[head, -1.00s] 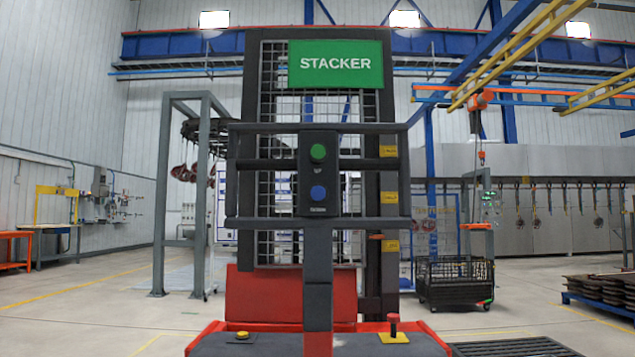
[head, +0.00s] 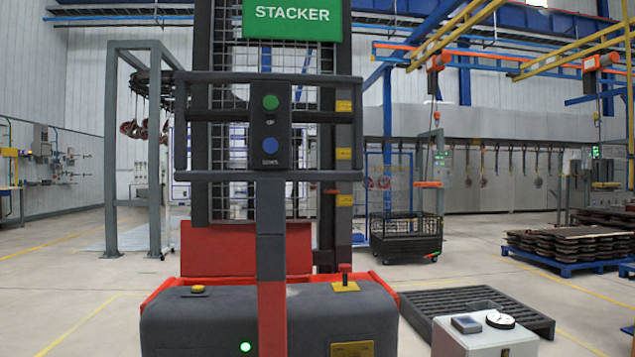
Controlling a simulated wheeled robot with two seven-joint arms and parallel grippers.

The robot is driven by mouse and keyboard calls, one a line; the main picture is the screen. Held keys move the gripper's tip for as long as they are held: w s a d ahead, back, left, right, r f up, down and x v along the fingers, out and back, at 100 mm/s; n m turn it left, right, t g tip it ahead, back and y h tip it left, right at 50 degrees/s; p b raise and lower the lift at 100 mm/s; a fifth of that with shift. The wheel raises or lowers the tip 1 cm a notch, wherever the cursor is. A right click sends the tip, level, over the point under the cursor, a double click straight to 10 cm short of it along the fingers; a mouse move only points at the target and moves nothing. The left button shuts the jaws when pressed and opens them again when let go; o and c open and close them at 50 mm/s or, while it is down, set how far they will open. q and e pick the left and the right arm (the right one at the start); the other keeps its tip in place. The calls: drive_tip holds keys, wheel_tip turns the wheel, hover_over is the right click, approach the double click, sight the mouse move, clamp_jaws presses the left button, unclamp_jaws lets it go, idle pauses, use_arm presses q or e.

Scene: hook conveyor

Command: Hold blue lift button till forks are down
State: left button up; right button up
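The blue lift button (head: 270,146) sits low on a dark control box (head: 285,128) on the handle post of the stacker. A green button (head: 270,102) is above it on the same box. A green STACKER sign (head: 293,19) hangs on the mast in front of the mesh guard. The red and grey stacker body (head: 340,317) fills the lower middle, with a green light (head: 245,347) lit on its front. The forks are hidden behind the body and mast. Neither of my grippers is in view, and nothing touches the buttons.
A grey box with a gauge (head: 484,332) stands at the lower right, before a dark pallet (head: 477,308). A black mesh cart (head: 405,237) and a blue pallet with stacked parts (head: 575,245) are further back. Open floor lies to the left.

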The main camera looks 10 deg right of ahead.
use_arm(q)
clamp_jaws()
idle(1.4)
